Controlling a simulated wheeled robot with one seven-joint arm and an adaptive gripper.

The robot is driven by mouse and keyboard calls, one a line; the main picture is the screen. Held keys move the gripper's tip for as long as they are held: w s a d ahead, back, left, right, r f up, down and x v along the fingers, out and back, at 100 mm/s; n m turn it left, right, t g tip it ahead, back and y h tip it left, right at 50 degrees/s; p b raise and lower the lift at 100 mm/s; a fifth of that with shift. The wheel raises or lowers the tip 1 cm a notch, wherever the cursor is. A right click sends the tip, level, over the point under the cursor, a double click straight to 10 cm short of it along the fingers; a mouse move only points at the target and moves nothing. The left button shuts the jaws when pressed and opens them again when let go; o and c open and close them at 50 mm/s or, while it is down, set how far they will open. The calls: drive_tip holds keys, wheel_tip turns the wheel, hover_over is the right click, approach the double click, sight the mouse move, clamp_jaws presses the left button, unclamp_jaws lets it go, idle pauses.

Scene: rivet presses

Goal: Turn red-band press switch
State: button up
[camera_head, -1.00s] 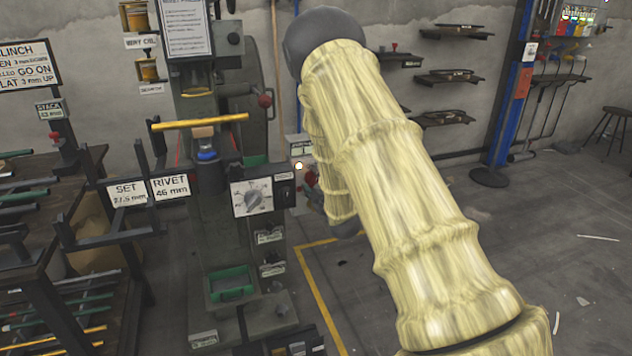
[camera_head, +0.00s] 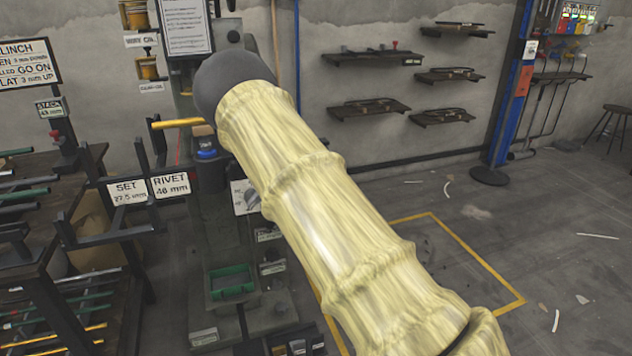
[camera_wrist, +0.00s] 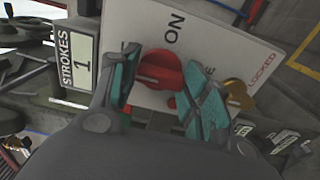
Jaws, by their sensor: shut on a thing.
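In the wrist view, a red switch knob (camera_wrist: 160,70) stands on a white plate (camera_wrist: 215,35) marked ON and LOCKED. My gripper (camera_wrist: 165,82) has its teal pads on either side of the knob and is shut on it. In the head view my cream-sleeved arm crosses in front of the press (camera_head: 207,240), hiding the switch and my gripper.
Beside the plate is a STROKES counter (camera_wrist: 76,66) reading 1. A brass-coloured piece (camera_wrist: 237,93) sits near the knob. A green tray (camera_head: 231,282) is low on the press. A rack of rods (camera_head: 60,290) stands at left; the floor at right is mostly clear.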

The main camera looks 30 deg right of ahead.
idle(0.3)
drive_tip(key=o, duration=1)
drive_tip(key=v, duration=1.2)
